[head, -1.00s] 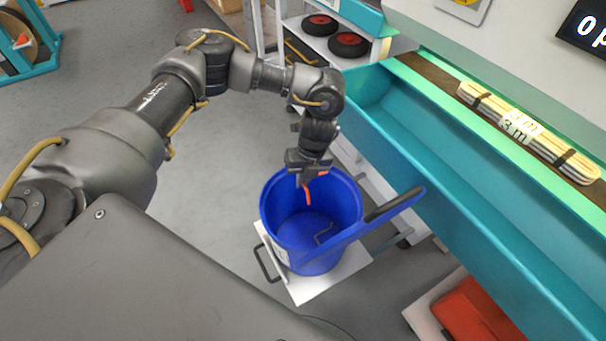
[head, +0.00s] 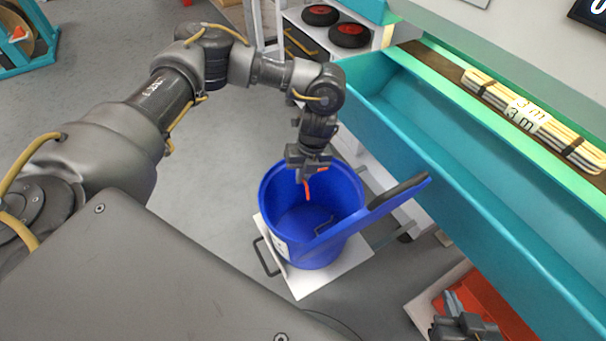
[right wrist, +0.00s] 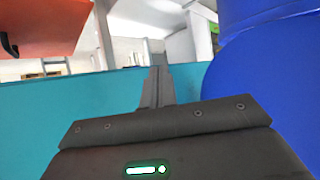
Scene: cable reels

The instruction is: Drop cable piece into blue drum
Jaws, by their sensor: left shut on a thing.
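A teal trough (head: 470,180) runs along the right, with a bundled cable labelled 3 m (head: 530,118) on its ledge. A red box (head: 505,318) lies at lower right. A white platform (head: 310,285) is under the drum. Grey floor is clear left of the drum.

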